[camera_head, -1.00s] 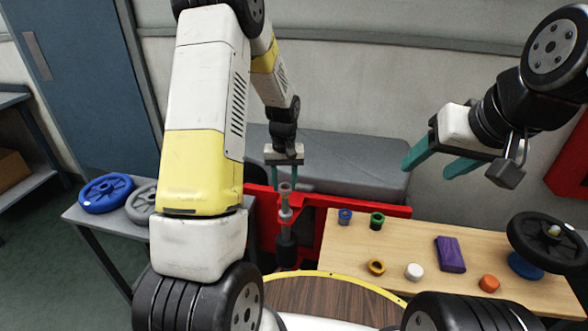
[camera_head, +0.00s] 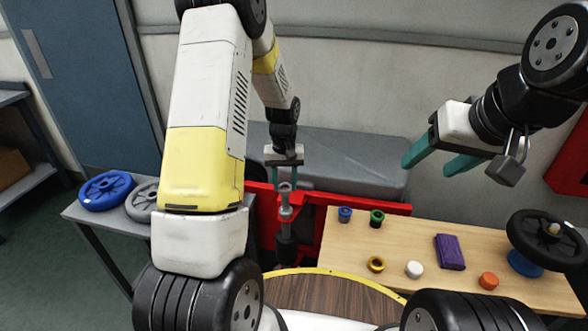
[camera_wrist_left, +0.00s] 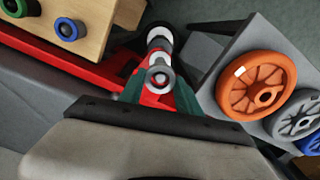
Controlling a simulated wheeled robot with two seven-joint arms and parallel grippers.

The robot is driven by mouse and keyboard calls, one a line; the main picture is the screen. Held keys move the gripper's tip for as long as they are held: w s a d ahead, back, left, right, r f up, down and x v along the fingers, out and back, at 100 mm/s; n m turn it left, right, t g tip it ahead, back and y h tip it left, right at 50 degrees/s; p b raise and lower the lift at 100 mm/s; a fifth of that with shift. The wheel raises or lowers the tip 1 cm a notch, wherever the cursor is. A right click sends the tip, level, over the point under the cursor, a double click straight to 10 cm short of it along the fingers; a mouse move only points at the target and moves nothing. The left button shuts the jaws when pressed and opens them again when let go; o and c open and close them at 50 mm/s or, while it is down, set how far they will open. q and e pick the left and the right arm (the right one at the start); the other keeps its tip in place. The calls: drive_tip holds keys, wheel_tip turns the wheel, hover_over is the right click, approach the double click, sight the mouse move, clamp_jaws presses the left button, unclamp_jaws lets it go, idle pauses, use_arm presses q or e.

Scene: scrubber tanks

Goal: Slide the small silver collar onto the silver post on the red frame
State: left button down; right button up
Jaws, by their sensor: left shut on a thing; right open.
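My left gripper (camera_head: 285,176) points down over the red frame (camera_head: 328,208) with its teal fingers shut on the small silver collar (camera_head: 285,187). The collar also shows in the left wrist view (camera_wrist_left: 160,77), between the fingertips, with its dark hole facing the camera. The silver post (camera_head: 286,203) stands upright on the red frame, right below the collar in the head view. In the left wrist view the post (camera_wrist_left: 160,42) shows just beyond the collar. I cannot tell whether the collar's hole is around the post's top. My right gripper (camera_head: 428,160) is open and empty, raised above the wooden table.
The wooden table (camera_head: 395,241) at right holds several small rings and caps, a purple block (camera_head: 450,252) and a black handwheel (camera_head: 548,240). A side table at left holds a blue wheel (camera_head: 106,190) and a grey wheel (camera_head: 143,203). A grey bench (camera_head: 350,160) lies behind.

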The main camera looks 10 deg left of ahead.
use_arm(q)
drive_tip(key=shift+f, duration=0.15)
drive_tip(key=shift+f, duration=0.75)
drive_tip(key=c, duration=0.8)
unclamp_jaws()
drive_tip(key=shift+o, duration=0.2)
drive_tip(key=shift+r, duration=0.2)
drive_tip(key=shift+r, duration=1.1)
drive_tip(key=shift+r, duration=0.3)
wheel_tip(320, 180, up, 7)
